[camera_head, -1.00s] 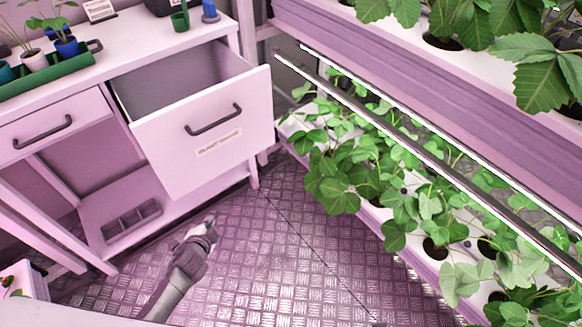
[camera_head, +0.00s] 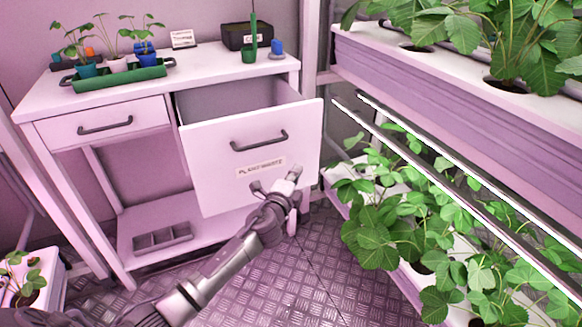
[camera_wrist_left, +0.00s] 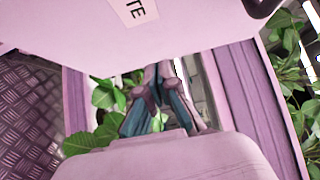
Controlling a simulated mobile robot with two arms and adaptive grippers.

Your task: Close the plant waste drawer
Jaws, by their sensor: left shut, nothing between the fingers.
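The plant waste drawer (camera_head: 222,155) is pulled out of the white desk. Its front carries a dark handle (camera_head: 259,141) and a label (camera_head: 261,168) that reads as plant waste. My left gripper (camera_head: 280,182) is in front of the lower right part of the drawer front, below the handle. In the left wrist view the gripper (camera_wrist_left: 158,78) is shut and empty, with its tips close to the lower edge of the drawer front (camera_wrist_left: 95,45). I cannot tell whether it touches. My right gripper is not in view.
A closed drawer (camera_head: 75,129) is to the left. The desk top (camera_head: 200,67) holds a green tray (camera_head: 120,77) with potted plants. Plant racks (camera_head: 440,95) stand close on the right. A white planter (camera_head: 45,283) is at the lower left.

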